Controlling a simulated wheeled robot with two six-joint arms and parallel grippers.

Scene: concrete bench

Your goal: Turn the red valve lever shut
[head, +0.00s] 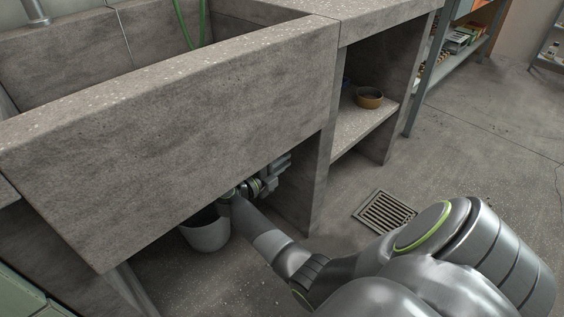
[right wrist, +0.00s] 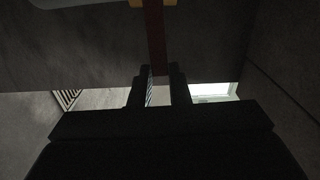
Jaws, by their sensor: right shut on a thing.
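The red valve lever (right wrist: 155,45) shows dark red in the right wrist view, running down from the top edge to between my fingers. A yellowish piece (right wrist: 167,3), perhaps the valve body, shows at its upper end. My right gripper (right wrist: 159,82) is shut on the lever, with one dark finger on each side of it. In the head view my right arm reaches under the concrete sink, where the right gripper (head: 279,166) is partly hidden by the sink front. The lever cannot be seen in the head view. My left gripper is not in view.
The concrete sink (head: 190,120) overhangs the gripper. A grey bucket (head: 206,235) stands below, close to my right wrist. A concrete side wall (head: 318,190) is right of the gripper. A bowl (head: 369,97) sits on a shelf, and a floor drain (head: 384,212) lies further right.

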